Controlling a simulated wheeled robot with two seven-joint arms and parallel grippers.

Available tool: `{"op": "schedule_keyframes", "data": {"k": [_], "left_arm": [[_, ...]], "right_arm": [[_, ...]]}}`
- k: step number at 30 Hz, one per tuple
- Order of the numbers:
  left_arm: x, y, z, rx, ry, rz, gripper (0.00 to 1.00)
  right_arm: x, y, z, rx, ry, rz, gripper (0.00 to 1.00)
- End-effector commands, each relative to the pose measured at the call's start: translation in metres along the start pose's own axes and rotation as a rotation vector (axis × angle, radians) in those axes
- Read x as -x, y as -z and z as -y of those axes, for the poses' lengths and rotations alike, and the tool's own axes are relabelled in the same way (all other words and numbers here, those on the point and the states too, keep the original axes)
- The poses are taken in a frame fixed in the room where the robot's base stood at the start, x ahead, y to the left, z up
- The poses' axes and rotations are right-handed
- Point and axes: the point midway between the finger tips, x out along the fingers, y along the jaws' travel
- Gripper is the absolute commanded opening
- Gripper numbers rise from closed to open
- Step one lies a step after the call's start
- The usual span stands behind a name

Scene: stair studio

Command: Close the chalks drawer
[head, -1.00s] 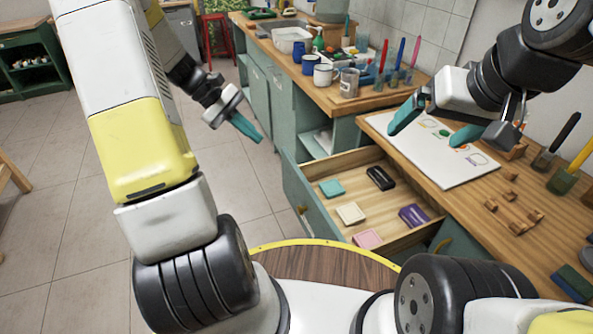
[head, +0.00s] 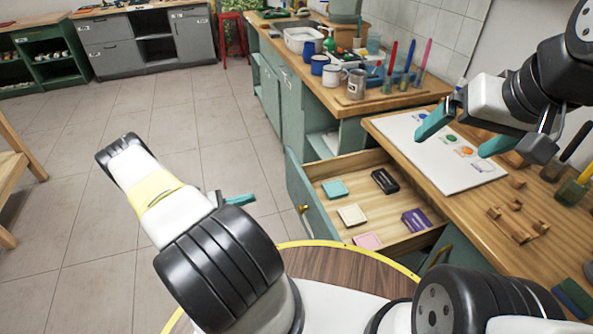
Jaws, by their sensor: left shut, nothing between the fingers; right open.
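The chalks drawer (head: 321,222) is pulled out from the green counter, with its front panel facing left and a brass knob (head: 303,209) on it. Inside lie a teal block (head: 334,189), a cream block (head: 351,214), a pink block (head: 367,240), a black item (head: 384,181) and a purple box (head: 415,220). My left gripper (head: 240,199) is shut and empty, to the left of the drawer front and apart from it; my arm hides most of it. My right gripper (head: 456,137) is open and empty above the counter, over the white sheet.
A white sheet with colored patches (head: 432,158) lies on the wooden counter. Wooden pieces (head: 517,224) and brush jars (head: 572,192) stand to its right. Mugs (head: 331,76) and bottles are on the far counter. The tiled floor (head: 110,230) left of the drawer is clear.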

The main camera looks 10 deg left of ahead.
Motion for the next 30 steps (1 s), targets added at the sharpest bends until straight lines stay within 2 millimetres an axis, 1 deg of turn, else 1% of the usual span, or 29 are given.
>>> {"op": "schedule_keyframes", "data": {"k": [2,5,8,15,21,25,30], "left_arm": [[-0.003,0.002,0.000,0.004,-0.006,0.005,0.00],[-0.012,0.002,0.000,0.004,-0.005,0.005,0.00],[-0.030,0.001,0.001,0.005,-0.002,0.006,0.00],[-0.082,0.001,0.001,0.004,-0.001,0.005,0.00],[-0.118,0.001,0.001,0.003,-0.002,0.004,0.00],[-0.132,0.001,0.000,0.003,-0.003,0.003,0.00],[-0.139,0.001,0.000,0.003,-0.004,0.003,0.00]], "right_arm": [[0.000,0.000,0.000,0.000,0.000,0.000,0.94],[0.000,0.000,0.000,0.000,0.000,0.000,0.94],[0.000,0.000,0.000,0.000,0.000,0.000,0.94],[0.000,0.000,0.000,0.000,0.000,0.000,0.94],[0.000,0.000,0.000,0.000,0.000,0.000,0.94],[0.000,0.000,0.000,0.000,0.000,0.000,0.94],[0.000,0.000,0.000,0.000,0.000,0.000,0.94]]}}
